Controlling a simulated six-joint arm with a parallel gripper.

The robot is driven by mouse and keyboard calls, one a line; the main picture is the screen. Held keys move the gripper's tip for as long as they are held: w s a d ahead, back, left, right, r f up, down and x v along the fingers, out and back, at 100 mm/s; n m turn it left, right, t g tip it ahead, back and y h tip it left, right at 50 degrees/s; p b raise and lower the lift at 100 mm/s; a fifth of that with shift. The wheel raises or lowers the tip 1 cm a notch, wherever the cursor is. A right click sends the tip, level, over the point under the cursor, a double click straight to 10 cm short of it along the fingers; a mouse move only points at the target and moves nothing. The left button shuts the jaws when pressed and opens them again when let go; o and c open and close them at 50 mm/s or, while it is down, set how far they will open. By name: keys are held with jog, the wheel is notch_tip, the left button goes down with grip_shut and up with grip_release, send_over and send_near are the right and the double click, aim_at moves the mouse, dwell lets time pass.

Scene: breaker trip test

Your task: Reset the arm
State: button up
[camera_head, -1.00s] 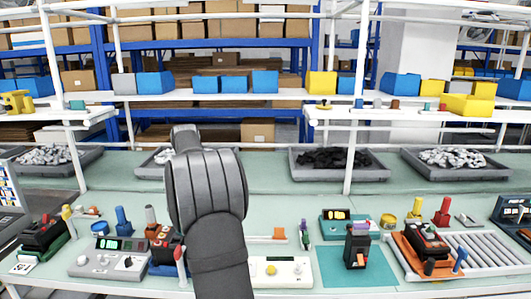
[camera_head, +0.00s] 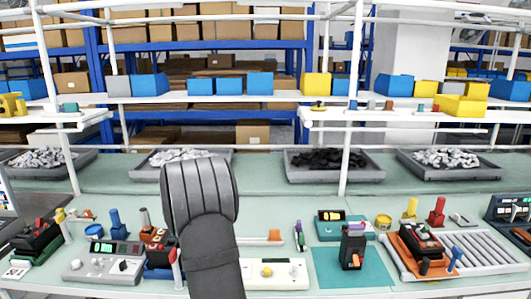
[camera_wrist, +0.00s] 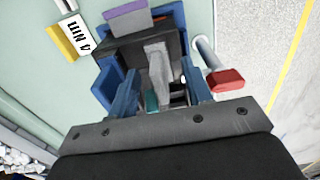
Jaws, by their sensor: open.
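My grey arm (camera_head: 208,215) rises in the middle of the head view, and it hides my gripper there. In the wrist view my gripper (camera_wrist: 158,72) is open, with a blue finger on each side. Between and beyond the fingers is a blue holder (camera_wrist: 107,86) with a dark breaker block (camera_wrist: 123,47) and a grey upright part (camera_wrist: 157,65). I cannot tell whether the fingers touch it. The blue holder also shows in the head view (camera_head: 158,272), partly behind my arm.
A red-capped post (camera_wrist: 225,80) stands close right of the gripper. A grey tester (camera_head: 103,262) is left of the holder, and a white panel (camera_head: 285,274) is right of my arm. A teal mat (camera_head: 328,276) bears a black breaker (camera_head: 353,248). Bins line the back.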

notch_tip(320, 180, up, 17)
notch_tip(320, 180, down, 18)
jog(key=shift+r, duration=0.2)
notch_tip(320, 180, up, 9)
jog(key=shift+f, duration=0.1)
dwell(0.5)
jog(key=shift+o, duration=0.2)
